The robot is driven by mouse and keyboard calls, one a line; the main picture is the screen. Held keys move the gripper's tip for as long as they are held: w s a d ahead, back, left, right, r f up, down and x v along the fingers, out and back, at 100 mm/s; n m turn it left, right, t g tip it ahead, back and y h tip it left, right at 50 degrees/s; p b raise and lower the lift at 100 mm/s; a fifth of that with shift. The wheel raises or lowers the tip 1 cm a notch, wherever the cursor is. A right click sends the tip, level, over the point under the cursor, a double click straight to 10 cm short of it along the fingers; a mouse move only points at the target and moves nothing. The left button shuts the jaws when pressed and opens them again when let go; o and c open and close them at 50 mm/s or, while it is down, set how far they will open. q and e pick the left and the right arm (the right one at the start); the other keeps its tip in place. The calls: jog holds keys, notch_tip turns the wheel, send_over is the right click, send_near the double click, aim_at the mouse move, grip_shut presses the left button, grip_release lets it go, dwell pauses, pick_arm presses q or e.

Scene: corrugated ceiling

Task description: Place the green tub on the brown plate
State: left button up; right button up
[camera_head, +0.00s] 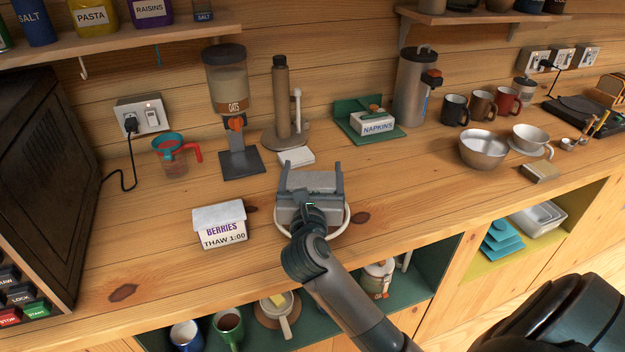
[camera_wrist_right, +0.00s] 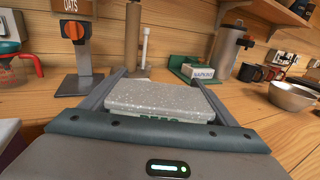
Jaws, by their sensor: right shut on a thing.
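My right gripper (camera_head: 311,172) is over the counter, shut on a tub with a speckled grey-white lid (camera_wrist_right: 163,98). A strip of its green side with partly hidden lettering (camera_wrist_right: 158,122) shows in the right wrist view. In the head view the tub (camera_head: 311,181) is mostly covered by the gripper. Directly below it in the picture is a round dish with a pale rim (camera_head: 345,224). Its middle is hidden, so I cannot tell its inner colour or whether the tub touches it. My left gripper is not in view.
A berries box (camera_head: 220,225) stands left of the dish. A white pad (camera_head: 296,157), oats dispenser (camera_head: 228,110), paper-roll stand (camera_head: 283,100) and napkin holder (camera_head: 372,122) stand behind. A metal bowl (camera_head: 484,149) is to the right. The counter between dish and bowl is clear.

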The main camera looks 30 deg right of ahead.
aim_at(312, 182)
notch_tip(312, 182, down, 2)
jog(key=shift+f, duration=0.2)
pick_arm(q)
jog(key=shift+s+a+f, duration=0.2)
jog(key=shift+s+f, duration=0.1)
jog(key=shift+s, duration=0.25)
pick_arm(e)
jog(key=shift+f, duration=0.3)
jog(key=o, duration=1.2)
jog(key=shift+c, duration=0.2)
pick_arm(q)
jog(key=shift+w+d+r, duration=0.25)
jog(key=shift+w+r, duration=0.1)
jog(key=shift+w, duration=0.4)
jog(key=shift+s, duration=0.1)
